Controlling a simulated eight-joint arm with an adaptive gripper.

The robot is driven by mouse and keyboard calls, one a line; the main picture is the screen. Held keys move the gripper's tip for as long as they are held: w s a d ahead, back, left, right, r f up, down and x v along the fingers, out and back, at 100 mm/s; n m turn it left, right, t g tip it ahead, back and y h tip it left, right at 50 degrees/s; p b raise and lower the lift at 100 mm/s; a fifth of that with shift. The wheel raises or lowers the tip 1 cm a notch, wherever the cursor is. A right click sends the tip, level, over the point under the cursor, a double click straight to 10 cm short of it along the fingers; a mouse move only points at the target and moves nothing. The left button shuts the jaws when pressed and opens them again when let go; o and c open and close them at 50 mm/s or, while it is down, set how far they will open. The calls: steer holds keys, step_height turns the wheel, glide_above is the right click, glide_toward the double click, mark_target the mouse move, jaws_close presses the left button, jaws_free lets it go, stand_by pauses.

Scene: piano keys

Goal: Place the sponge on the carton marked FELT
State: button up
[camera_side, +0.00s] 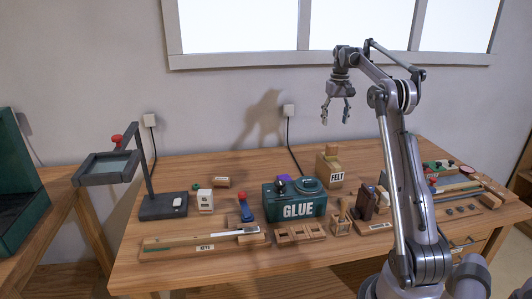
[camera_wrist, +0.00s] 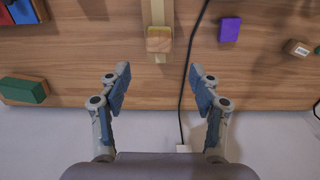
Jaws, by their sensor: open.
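The carton marked FELT (camera_side: 329,173) stands upright toward the back of the table, its label facing the side camera. A small tan block (camera_side: 331,150) shows at its top; in the wrist view a tan block (camera_wrist: 159,40) shows over a pale strip. A small purple block (camera_side: 284,177) lies behind the GLUE box and shows in the wrist view (camera_wrist: 230,29). I cannot tell for sure which block is the sponge. My gripper (camera_side: 336,117) is open and empty, pointing down high above the carton; its spread fingers also show in the wrist view (camera_wrist: 159,82).
The green GLUE box (camera_side: 297,207) stands left of the carton. A black cable (camera_wrist: 187,75) runs over the table's back edge beside the carton. A green block (camera_wrist: 22,90) lies near that edge. A lamp-like stand (camera_side: 160,206) is at the left. Tools crowd the right side.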

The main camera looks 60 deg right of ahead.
steer(key=w+a+r+n+t+h, duration=0.1)
steer(key=w+a+r+n+t, duration=0.15)
steer(key=a, duration=1.05)
steer(key=w+a+r+n+t+h, duration=0.15)
steer(key=w+a, duration=0.25)
steer(key=a, duration=1)
steer(key=s+a+f+n+t, duration=0.1)
steer(key=s+a+f, duration=0.2)
steer(key=a, duration=0.4)
steer(key=s+a+f+n+t+y, duration=0.1)
steer(key=s+a+f+n, duration=0.1)
steer(key=s+a, duration=0.3)
steer(key=s+a+f+n+t+y, duration=0.1)
steer(key=s+a+f, duration=0.3)
steer(key=a, duration=0.6)
steer(key=shift+f+n, duration=0.4)
steer(key=shift+n, duration=0.1)
